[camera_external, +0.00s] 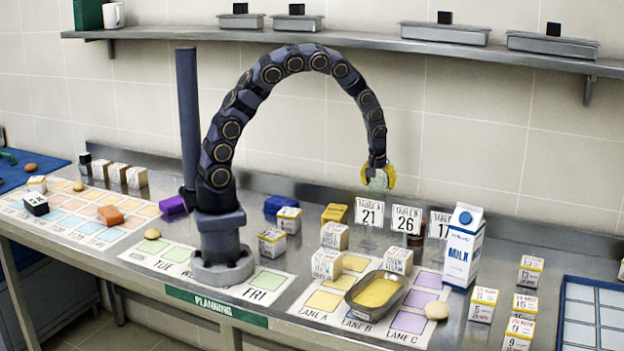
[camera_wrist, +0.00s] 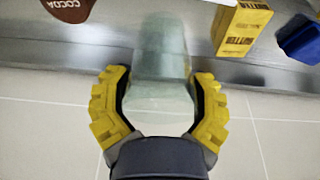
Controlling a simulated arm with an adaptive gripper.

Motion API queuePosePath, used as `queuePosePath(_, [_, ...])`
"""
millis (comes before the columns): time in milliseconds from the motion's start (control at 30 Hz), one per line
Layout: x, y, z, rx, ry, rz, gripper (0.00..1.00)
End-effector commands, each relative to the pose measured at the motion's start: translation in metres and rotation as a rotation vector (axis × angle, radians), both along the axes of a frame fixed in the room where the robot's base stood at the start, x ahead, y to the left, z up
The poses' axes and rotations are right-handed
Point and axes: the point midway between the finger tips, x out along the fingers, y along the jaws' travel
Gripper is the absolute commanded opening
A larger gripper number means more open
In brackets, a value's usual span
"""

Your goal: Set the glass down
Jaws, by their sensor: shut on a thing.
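A pale, see-through greenish glass (camera_wrist: 160,75) is between the yellow fingers of my gripper (camera_wrist: 160,108) in the wrist view. My gripper is shut on it, with one finger on each side. In the external view my gripper (camera_external: 378,178) hangs at the end of the arched arm, above the back of the counter. The glass (camera_external: 377,182) is seen there between the fingers, near the sign reading 21. Its lower end is hard to make out, so I cannot tell whether it touches the counter.
Table signs 21 (camera_external: 369,212), 26 (camera_external: 407,220) and 17 stand close by. A milk carton (camera_external: 463,246) stands to the right. A yellow butter block (camera_external: 335,213) and a blue block (camera_external: 282,204) lie to the left. A metal tray (camera_external: 376,291) sits in front.

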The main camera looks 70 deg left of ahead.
Motion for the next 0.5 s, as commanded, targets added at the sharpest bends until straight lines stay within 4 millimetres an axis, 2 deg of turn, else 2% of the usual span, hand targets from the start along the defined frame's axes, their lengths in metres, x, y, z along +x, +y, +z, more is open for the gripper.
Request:
queuePosePath(33, [0.003,-0.007,-0.001,0.0,0.0,-0.021,0.3])
queuePosePath(167, [0.005,-0.012,-0.01,0.0,0.0,-0.039,0.3])
queuePosePath(400, [0.004,-0.012,-0.051,-0.001,0.002,-0.037,0.3])
queuePosePath(500, [0.005,-0.011,-0.061,0.0,0.001,-0.035,0.3])
